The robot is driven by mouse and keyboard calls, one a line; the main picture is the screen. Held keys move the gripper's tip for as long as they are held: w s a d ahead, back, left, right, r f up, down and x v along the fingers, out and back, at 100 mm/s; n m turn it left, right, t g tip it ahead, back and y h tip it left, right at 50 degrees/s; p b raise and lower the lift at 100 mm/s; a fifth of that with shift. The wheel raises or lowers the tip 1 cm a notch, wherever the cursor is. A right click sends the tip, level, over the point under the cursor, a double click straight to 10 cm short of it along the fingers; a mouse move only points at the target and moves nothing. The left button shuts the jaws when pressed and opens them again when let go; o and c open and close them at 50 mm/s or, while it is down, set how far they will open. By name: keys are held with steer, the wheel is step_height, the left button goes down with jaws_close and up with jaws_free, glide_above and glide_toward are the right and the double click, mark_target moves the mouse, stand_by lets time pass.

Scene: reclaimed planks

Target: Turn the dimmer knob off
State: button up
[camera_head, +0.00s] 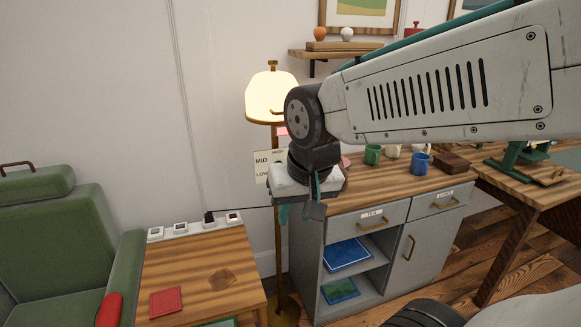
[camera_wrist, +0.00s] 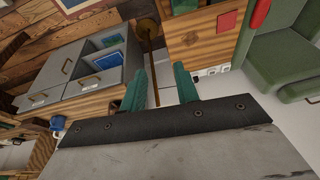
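The dimmer's pale plate (camera_head: 261,168) is on the wall behind my arm, with the words HIGH, MID and LOW on it. My wrist covers most of the plate, and the knob's setting cannot be made out. The floor lamp (camera_head: 269,96) in front of the wall glows; its pole also shows in the wrist view (camera_wrist: 153,60). My gripper (camera_head: 300,213) points down in front of the plate, a little below it in the picture. In the wrist view its two teal fingers (camera_wrist: 161,78) stand apart with nothing between them.
A grey cabinet (camera_head: 374,215) with mugs on its wooden top stands right of my gripper. A small wooden table (camera_head: 205,262) with a red book (camera_head: 166,302) and a green armchair (camera_head: 45,240) are at left.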

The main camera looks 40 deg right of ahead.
steer(key=w+d+f+m+t+h, duration=0.1)
steer(key=w+d+f+m+t, duration=0.3)
steer(key=w+d+m, duration=0.3)
steer(key=w+d+f+m+t+h, duration=0.2)
steer(key=w+d+f+m+t, duration=0.3)
steer(key=w, duration=1.2)
steer(key=w+d+f+m+t+h, duration=0.1)
steer(key=w+d+f+m+t, duration=0.3)
steer(key=w+d+m, duration=0.4)
steer(key=w+f+m, duration=0.1)
steer(key=w+m, duration=0.2)
steer(key=w, duration=0.1)
steer(key=shift+w+d+f+m+t+h, duration=0.25)
steer(key=shift+w+d+m+t+h, duration=0.05)
steer(key=shift+t+h, duration=0.1)
jaws_close()
